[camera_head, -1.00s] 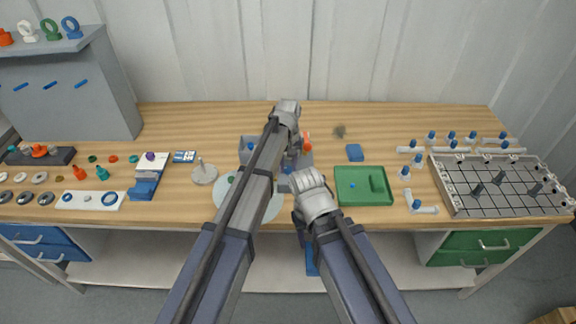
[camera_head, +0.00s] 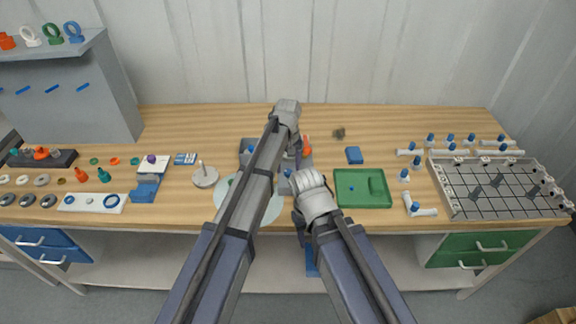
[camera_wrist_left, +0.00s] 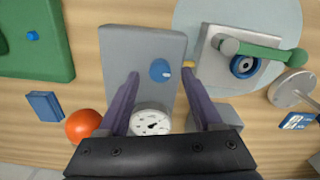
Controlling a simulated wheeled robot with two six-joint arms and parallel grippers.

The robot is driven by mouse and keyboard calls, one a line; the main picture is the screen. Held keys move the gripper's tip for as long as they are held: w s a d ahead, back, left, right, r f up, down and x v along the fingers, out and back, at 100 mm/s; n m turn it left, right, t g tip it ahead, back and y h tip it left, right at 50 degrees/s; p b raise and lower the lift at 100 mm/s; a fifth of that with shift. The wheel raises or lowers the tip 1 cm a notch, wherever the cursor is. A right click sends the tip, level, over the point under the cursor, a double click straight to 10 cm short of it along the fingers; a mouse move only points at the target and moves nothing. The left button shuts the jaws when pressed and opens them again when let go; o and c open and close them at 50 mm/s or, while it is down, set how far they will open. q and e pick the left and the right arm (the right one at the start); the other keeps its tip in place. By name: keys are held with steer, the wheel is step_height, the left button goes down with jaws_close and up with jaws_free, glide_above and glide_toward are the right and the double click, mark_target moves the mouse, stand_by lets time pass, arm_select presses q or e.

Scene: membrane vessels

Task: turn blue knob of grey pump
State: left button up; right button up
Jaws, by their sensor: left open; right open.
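The grey pump (camera_wrist_left: 140,45) is a flat grey block in the left wrist view, with a blue knob (camera_wrist_left: 160,70) on its face and a white dial gauge (camera_wrist_left: 150,122) by its lower edge. My left gripper (camera_wrist_left: 160,78) is open, with one purple finger on each side of the knob; I cannot tell whether they touch it. In the head view my left gripper (camera_head: 298,154) is over the pump, and the arm hides much of the area. The blue knob also shows there (camera_head: 288,172). My right gripper (camera_head: 298,222) is near the table's front edge, its fingers mostly hidden.
An orange ball (camera_wrist_left: 83,125) lies beside the gauge. A green tray (camera_head: 362,202) and a blue block (camera_head: 354,155) are to the right. A round pale disc (camera_wrist_left: 285,18) carries a unit with a green handle (camera_wrist_left: 265,50). A gridded rack (camera_head: 500,190) stands far right.

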mark_target(288, 171)
arm_select(q)
step_height(288, 171, up, 6)
steer(key=p, duration=0.5)
steer(key=shift+r, duration=0.2)
steer(key=s+a+m, duration=0.1)
steer(key=s+a, duration=0.7)
steer(key=s, duration=0.3)
steer(key=s+a+m, duration=0.1)
steer(key=s+a, duration=0.8)
steer(key=s, duration=0.3)
steer(key=s+d+f+m+y+b, duration=0.1)
steer(key=s+d+f+m+b, duration=0.2)
steer(key=d, duration=0.8)
steer(key=shift+s+d+f+m, duration=0.2)
steer(key=shift+s+f+m, duration=0.1)
steer(key=shift+s+m, duration=0.35)
